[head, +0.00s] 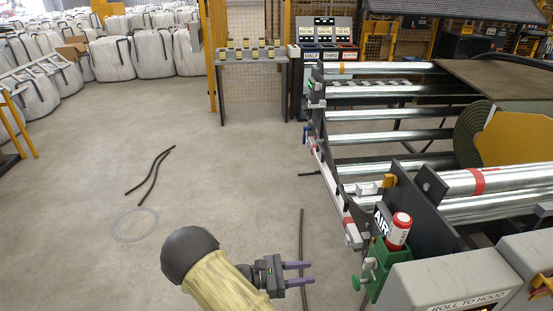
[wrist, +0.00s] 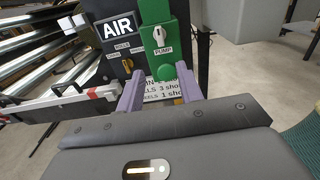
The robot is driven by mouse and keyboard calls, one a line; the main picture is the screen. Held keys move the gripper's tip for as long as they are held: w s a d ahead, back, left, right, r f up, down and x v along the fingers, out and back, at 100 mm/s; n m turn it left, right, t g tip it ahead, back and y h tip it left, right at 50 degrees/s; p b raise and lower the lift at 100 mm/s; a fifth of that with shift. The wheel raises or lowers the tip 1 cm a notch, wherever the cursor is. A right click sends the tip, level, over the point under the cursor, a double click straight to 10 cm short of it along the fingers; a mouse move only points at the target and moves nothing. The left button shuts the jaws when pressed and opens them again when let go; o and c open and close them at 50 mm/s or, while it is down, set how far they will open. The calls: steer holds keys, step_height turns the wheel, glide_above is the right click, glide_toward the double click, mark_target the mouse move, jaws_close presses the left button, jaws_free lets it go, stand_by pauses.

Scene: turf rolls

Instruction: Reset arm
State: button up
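My gripper (head: 300,274) is in the lower middle of the head view, its two purple fingers apart and pointing right. In the wrist view my gripper (wrist: 160,95) shows both purple fingers spread with nothing between them. Ahead of the fingers is the machine's green pump block (wrist: 158,38) beside a dark plate with a white AIR label (wrist: 117,28). In the head view the green bracket (head: 383,262) holds a red and white canister (head: 398,231). The gripper is left of this bracket, with a gap between them in the head view.
The roller machine (head: 390,135) fills the right side, with a turf roll (head: 480,135) on it. A grey box labelled ROLL TO HOOD (head: 455,280) stands at lower right. Dark strips (head: 150,177) and a ring (head: 135,225) lie on the otherwise open floor. White bags (head: 112,60) stand at back left.

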steer(key=s+d+r+m+g+y+p, duration=0.45)
steer(key=s+r+m+y, duration=0.2)
steer(key=y, duration=0.25)
steer(key=s+r+m+t+y+p, duration=0.2)
steer(key=r+m+t+y, duration=0.1)
steer(key=r+m, duration=0.3)
steer(key=s+r+m+t+y+p, duration=0.3)
steer(key=r+m+y, duration=0.3)
steer(key=r, duration=0.4)
steer(key=shift+a+p, duration=0.3)
steer(key=shift+a, duration=0.1)
steer(key=shift+a+t, duration=0.1)
steer(key=shift+t, duration=0.15)
stand_by(1.0)
steer(key=shift+s+r, duration=0.1)
steer(key=shift+s, duration=0.05)
